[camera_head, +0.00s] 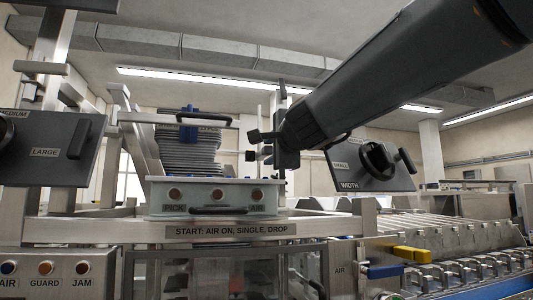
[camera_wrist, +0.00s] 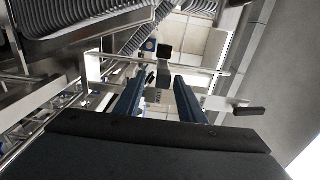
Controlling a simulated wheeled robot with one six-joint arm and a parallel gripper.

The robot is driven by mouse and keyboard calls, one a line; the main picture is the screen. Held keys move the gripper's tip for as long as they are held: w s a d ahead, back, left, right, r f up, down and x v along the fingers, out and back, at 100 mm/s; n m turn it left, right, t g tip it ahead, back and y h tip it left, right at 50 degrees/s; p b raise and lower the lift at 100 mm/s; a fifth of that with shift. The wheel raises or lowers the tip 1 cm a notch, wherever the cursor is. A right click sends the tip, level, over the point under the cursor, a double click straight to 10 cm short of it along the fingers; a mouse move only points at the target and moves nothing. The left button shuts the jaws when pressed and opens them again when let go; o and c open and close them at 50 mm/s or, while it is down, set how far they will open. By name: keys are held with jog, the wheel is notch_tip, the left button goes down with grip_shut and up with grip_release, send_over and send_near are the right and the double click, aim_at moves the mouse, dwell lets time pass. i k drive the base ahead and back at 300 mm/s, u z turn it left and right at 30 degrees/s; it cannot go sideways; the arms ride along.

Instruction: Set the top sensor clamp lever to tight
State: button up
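My gripper (camera_head: 285,152) is in the upper middle of the head view, seen side-on and close to a slim upright post (camera_head: 260,112). In the wrist view my gripper (camera_wrist: 160,97) shows two dark blue fingers spread apart, with nothing held between them. Beyond the fingertips is a small dark block (camera_wrist: 164,50), with a small dark lever-like part (camera_wrist: 150,78) below it. I cannot tell for sure which part is the top sensor clamp lever, or its setting. In the head view my gripper and arm partly cover that area.
A stack of clamshell trays (camera_head: 190,155) stands left of my gripper, with a blue clamp (camera_head: 188,122) in front. A button panel (camera_head: 215,196) is below. A WIDTH dial plate (camera_head: 345,172) is at right. In the wrist view a dark handle (camera_wrist: 249,111) sticks out at right.

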aim_at(284, 95)
jog(key=k, duration=1)
